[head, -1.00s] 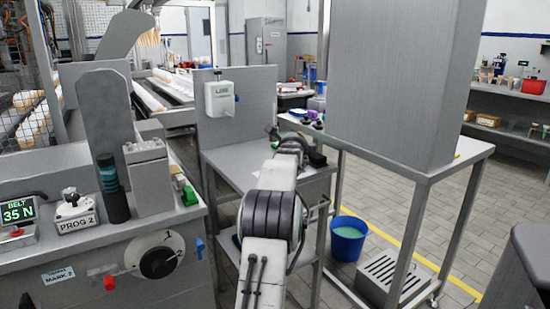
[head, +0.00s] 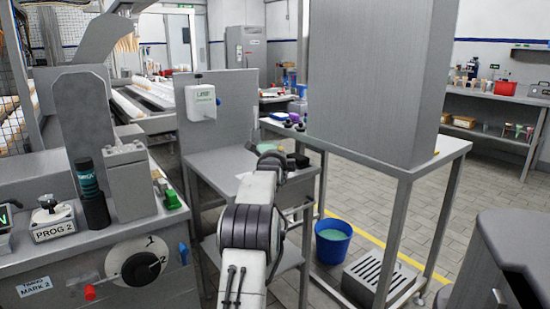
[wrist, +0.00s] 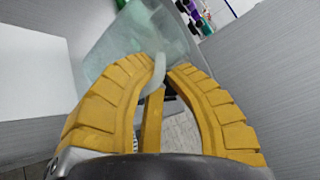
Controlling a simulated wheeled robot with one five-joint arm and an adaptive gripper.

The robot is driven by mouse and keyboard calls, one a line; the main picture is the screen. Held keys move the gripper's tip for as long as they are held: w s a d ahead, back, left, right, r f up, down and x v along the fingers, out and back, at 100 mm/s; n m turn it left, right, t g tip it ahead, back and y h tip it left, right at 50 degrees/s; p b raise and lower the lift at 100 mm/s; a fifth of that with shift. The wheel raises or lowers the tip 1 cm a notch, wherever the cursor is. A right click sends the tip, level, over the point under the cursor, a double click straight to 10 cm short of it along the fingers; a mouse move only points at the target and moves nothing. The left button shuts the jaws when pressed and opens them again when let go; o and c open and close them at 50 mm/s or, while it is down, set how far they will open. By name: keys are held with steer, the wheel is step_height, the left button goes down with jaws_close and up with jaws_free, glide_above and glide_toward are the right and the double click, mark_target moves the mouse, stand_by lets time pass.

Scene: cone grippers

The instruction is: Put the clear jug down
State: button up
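The clear, pale green jug (wrist: 125,45) fills the upper middle of the wrist view, tilted in the picture. My gripper (wrist: 163,75) has its yellow ribbed fingers closed around the jug's handle, which shows between the fingertips. In the head view my gripper (head: 272,160) is over the grey bench (head: 228,163), largely hidden by my own arm. Only a faint pale edge of the jug shows there. I cannot tell whether its base touches the bench.
A grey panel with a white dispenser (head: 201,102) stands behind the bench. Small dark and purple items (head: 290,122) sit to the right. A blue bucket (head: 332,240) is on the floor. A tall grey cabinet (head: 380,80) stands at the right. The bench's left part looks clear.

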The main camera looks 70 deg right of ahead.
steer(key=o, duration=0.4)
steer(key=shift+r, duration=0.15)
steer(key=shift+a, duration=0.15)
steer(key=shift+p+v, duration=1.1)
steer(key=shift+v, duration=4.8)
